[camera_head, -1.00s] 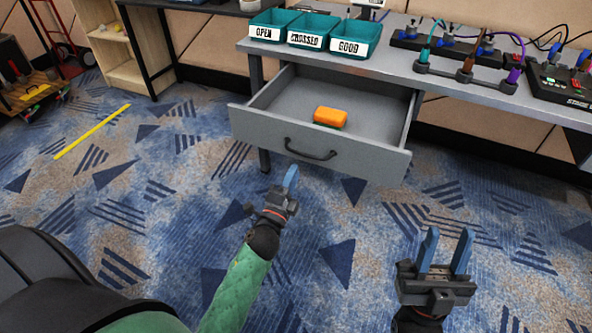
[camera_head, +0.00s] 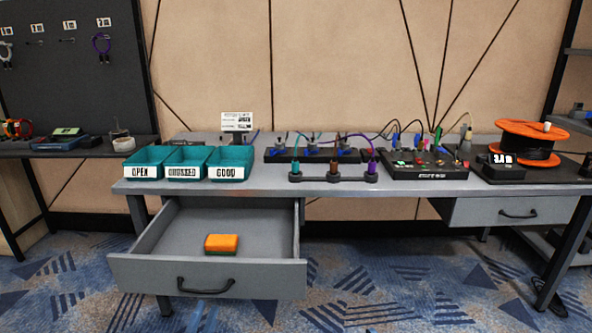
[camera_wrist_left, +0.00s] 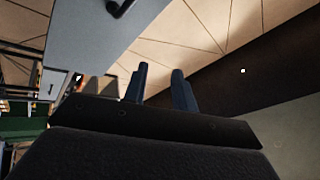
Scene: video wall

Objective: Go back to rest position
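My left gripper (camera_wrist_left: 160,85) shows only in the left wrist view. Its two dark blue fingers stand apart with nothing between them. No gripper shows in the head view now, and my right gripper is out of view. The left drawer (camera_head: 207,281) of the grey workbench (camera_head: 400,187) stands pulled out. An orange sponge-like block (camera_head: 221,243) with a green underside lies inside it.
Teal bins labelled OPEN (camera_head: 146,163), a middle one with a hard-to-read label (camera_head: 187,163) and GOOD (camera_head: 229,163) stand on the bench's left. Cable test devices (camera_head: 425,166) and an orange spool (camera_head: 533,132) stand further right. The right drawer (camera_head: 515,211) is shut.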

